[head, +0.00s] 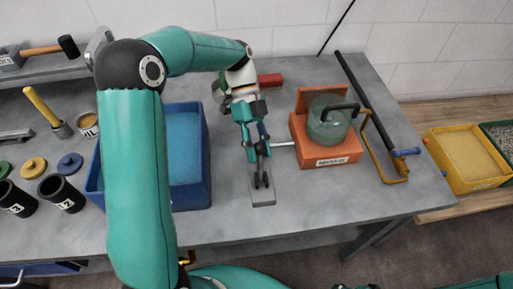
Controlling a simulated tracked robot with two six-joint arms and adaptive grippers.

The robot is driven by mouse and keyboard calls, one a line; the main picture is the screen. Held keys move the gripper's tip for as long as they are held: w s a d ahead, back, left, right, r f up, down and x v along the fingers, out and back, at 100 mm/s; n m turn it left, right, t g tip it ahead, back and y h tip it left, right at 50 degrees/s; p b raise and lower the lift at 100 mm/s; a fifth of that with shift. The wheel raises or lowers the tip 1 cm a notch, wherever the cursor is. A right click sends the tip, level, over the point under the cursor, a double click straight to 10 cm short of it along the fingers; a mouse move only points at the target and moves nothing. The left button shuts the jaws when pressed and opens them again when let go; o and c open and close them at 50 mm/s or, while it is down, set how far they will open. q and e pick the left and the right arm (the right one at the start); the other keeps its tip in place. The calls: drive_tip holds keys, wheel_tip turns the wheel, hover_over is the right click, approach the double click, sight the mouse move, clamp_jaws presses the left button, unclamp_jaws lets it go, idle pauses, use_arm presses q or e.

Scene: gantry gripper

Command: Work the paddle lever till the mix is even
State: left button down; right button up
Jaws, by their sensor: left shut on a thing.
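The orange mixer (339,151) stands on the grey table right of centre, with a clear greenish vessel (325,127) on top. I cannot tell how even the mix in the vessel is. A thin pale lever rod (284,144) runs left from the mixer's base to my left gripper (261,151). My left gripper points down and is shut at the end of this rod, its dark fingertips hiding the grip. A small grey plate (264,198) lies on the table below the fingertips. My right gripper is not in view.
A blue bin (207,180) stands left of my gripper, partly behind my left arm. A black bar (363,93) and a bent ochre rod (384,151) lie right of the mixer. A yellow tray (432,148) sits farther right. Dark cups (66,201) stand at left.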

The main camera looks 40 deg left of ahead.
use_arm(q)
drive_tip(key=shift+f, duration=0.15)
drive_tip(key=c, duration=0.8)
unclamp_jaws()
drive_tip(key=shift+w, duration=0.1)
drive_tip(key=v, duration=1.2)
drive_tip(key=shift+d, duration=0.1)
